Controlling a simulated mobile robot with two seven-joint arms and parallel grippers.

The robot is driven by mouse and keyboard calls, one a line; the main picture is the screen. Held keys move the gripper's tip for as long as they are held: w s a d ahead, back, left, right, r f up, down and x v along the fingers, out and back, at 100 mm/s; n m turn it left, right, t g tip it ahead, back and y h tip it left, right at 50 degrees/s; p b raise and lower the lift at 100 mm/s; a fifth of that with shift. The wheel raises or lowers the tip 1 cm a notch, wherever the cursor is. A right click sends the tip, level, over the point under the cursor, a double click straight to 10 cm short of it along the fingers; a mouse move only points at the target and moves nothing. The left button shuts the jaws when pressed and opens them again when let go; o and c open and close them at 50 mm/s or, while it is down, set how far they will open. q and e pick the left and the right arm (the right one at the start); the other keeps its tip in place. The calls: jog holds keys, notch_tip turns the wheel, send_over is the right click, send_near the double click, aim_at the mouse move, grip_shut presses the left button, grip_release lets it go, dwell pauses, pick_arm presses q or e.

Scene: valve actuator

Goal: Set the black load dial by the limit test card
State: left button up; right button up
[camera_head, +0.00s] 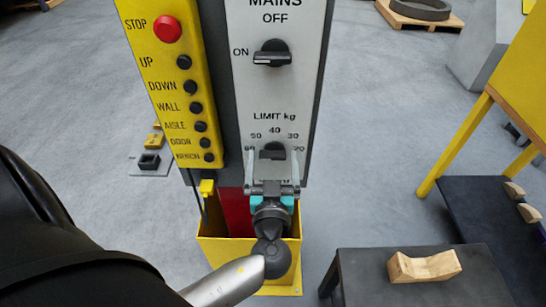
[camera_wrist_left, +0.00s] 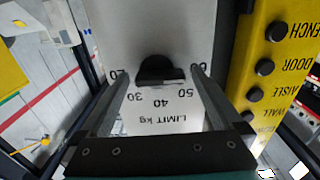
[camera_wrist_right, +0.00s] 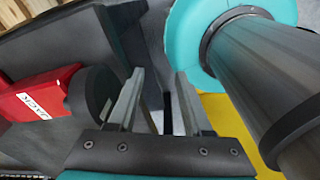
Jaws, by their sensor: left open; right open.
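The black load dial (camera_head: 272,151) sits low on the grey panel under "LIMIT kg", with numbers from 20 to about 60 around it. It also shows in the left wrist view (camera_wrist_left: 160,70), upside down, its bar lying roughly crosswise. I cannot tell which number it points to. My left gripper (camera_head: 273,165) is open in front of the dial, a finger on either side, with gaps between fingers and dial in the left wrist view (camera_wrist_left: 160,72). My right gripper (camera_wrist_right: 158,75) is open and seemingly empty, away from the panel. I cannot make out the limit test card.
A black MAINS switch (camera_head: 272,53) is above the dial. The yellow button panel (camera_head: 172,80) with a red STOP button (camera_head: 167,28) is beside it. A dark table (camera_head: 370,285) with a wooden block (camera_head: 425,267) is at right. A red JACK box (camera_wrist_right: 38,108) is near my right gripper.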

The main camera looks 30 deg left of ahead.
pick_arm(q)
jog(key=c, duration=1.3)
